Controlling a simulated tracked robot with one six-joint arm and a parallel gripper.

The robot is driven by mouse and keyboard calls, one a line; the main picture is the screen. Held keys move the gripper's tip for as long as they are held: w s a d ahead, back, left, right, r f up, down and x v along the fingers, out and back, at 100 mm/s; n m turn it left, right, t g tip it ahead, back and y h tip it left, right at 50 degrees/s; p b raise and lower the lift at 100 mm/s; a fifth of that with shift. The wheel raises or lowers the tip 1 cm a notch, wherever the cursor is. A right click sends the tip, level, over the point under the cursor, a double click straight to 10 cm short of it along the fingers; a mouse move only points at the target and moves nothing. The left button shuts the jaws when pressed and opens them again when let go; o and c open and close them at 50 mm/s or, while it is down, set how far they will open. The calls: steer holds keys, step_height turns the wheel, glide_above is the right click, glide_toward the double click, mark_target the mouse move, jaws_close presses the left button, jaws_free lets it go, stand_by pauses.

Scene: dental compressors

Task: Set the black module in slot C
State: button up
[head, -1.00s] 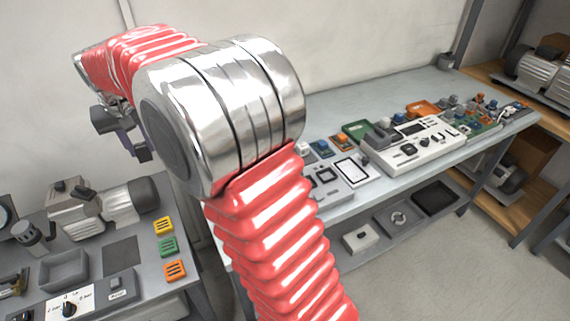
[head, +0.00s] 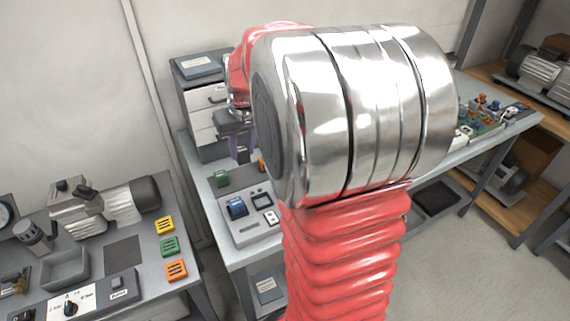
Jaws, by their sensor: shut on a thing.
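My gripper (head: 240,146) is at the left of my arm's large silver joint, above the back bench, and points down. It is shut on a small dark thing, taken as the black module, which is mostly hidden by the fingers and the arm. Below it, a grey panel (head: 245,232) lies at the bench's left end. A blue module (head: 236,207) sits in the panel's left part. A dark square opening (head: 262,198) and a white-framed part (head: 269,217) show at its right. Slot letters are too small to read, so I cannot tell which is slot C.
A drawer cabinet (head: 207,105) stands behind the gripper. A green block (head: 222,178) lies behind the panel. The left bench holds a compressor (head: 105,205) and coloured blocks (head: 170,246). My arm hides the middle of the back bench (head: 237,258).

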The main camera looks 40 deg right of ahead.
steer(key=s+d+f, duration=0.2)
steer(key=s+d, duration=0.4)
steer(key=s, duration=0.4)
steer(key=shift+s+d+f, duration=0.2)
steer(key=shift+f, duration=0.2)
steer(key=shift+f, duration=0.1)
steer(key=shift+f, duration=2.6)
steer(key=shift+f, duration=0.95)
steer(key=o, duration=1.1)
steer(key=shift+o, duration=0.8)
